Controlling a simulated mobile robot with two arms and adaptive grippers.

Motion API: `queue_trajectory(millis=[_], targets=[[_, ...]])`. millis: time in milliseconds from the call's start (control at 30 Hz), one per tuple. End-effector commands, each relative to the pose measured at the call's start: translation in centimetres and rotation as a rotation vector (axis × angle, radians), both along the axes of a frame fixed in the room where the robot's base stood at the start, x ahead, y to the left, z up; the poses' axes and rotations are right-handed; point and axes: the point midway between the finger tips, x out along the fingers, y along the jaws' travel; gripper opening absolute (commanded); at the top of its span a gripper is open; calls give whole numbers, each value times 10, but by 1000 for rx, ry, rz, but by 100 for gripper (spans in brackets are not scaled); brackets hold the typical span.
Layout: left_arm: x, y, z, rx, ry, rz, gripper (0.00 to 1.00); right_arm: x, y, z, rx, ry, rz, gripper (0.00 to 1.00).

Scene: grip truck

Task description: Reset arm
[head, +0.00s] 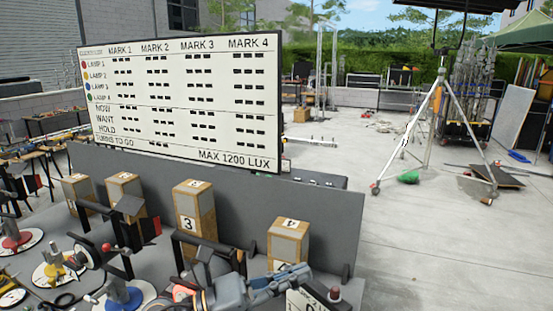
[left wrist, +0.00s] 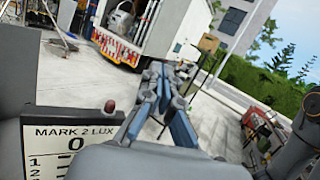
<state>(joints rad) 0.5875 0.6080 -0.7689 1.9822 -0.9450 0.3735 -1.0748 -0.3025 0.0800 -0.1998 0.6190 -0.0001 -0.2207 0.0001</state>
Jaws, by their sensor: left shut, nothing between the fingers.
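My left gripper (head: 300,275) reaches in low across the bench in the head view, pointing right. It is shut and empty, in the air above the front of the bench, left of a white display box (head: 318,301) with a red knob on top. In the left wrist view the blue-and-grey fingers (left wrist: 172,75) point away over open concrete, touching nothing. My right gripper is not seen.
A grey bench panel (head: 335,215) backs several numbered wooden blocks (head: 195,208) and lamps on coloured bases (head: 122,297). A large lamp chart (head: 180,105) stands behind. A tripod (head: 430,120) stands on concrete at right. A truck (left wrist: 165,25) shows in the left wrist view.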

Motion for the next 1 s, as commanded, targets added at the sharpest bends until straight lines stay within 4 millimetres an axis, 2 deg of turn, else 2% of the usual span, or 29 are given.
queue_trajectory(millis=[67, 167, 267, 367, 400, 467, 500, 600, 700, 767, 800, 1000], targets=[[13, 17, 11, -259, 267, 106, 0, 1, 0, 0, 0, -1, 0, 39], [36, 56, 4, -571, 609, 246, 0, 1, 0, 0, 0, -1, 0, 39], [51, 104, -33, -878, 956, 396, 0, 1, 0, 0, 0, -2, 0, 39], [46, 150, -93, -1173, 1285, 562, 0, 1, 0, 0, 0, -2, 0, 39], [38, 166, -119, -1280, 1402, 628, 0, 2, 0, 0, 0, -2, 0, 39], [21, 185, -157, -1429, 1559, 731, 0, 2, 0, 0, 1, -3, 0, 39], [6, 196, -182, -1525, 1655, 802, 0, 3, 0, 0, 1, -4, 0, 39], [-38, 215, -233, -1731, 1850, 977, 0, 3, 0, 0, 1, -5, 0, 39], [-79, 225, -268, -1886, 1979, 1129, 0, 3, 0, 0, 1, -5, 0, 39], [-102, 229, -284, -1960, 2034, 1215, 0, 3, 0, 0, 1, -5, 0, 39], [-117, 231, -292, 1999, -2063, -1263, 0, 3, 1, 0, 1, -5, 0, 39], [-185, 234, -321, 1809, -1799, -1258, 0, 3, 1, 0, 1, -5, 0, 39]])
